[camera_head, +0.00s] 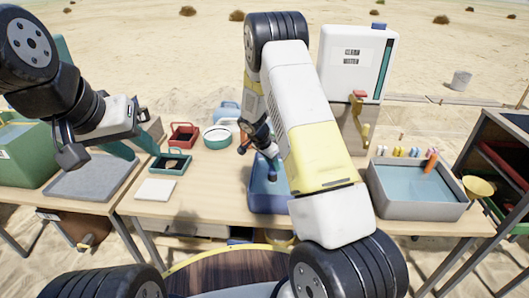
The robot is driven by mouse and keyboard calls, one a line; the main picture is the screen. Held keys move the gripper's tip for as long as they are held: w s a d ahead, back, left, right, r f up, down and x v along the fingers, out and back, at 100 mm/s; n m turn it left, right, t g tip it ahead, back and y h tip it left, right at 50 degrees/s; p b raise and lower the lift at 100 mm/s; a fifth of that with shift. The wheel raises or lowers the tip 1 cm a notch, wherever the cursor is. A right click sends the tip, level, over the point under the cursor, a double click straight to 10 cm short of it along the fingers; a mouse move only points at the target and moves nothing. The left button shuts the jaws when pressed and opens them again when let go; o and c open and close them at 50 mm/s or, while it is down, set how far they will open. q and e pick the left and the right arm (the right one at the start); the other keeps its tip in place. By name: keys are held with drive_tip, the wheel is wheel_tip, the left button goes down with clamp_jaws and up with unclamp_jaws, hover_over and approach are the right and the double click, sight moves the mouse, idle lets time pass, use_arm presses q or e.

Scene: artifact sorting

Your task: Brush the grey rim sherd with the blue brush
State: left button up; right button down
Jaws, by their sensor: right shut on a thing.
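My right gripper (268,163) reaches down over the blue tray (262,203) in the middle of the table. It is shut on a slim blue thing, which looks like the blue brush (272,174), pointing down into the tray. My right arm hides much of the tray. I cannot make out the grey rim sherd.
A teal tray (184,168) with a pale piece, a white pad (155,190), a red tray (184,127) and a round teal-rimmed bowl (217,129) stand on the left. A grey water basin (410,209) is on the right. A white cabinet (347,62) rises behind.

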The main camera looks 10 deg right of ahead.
drive_tip(key=shift+f, duration=0.5)
idle(0.3)
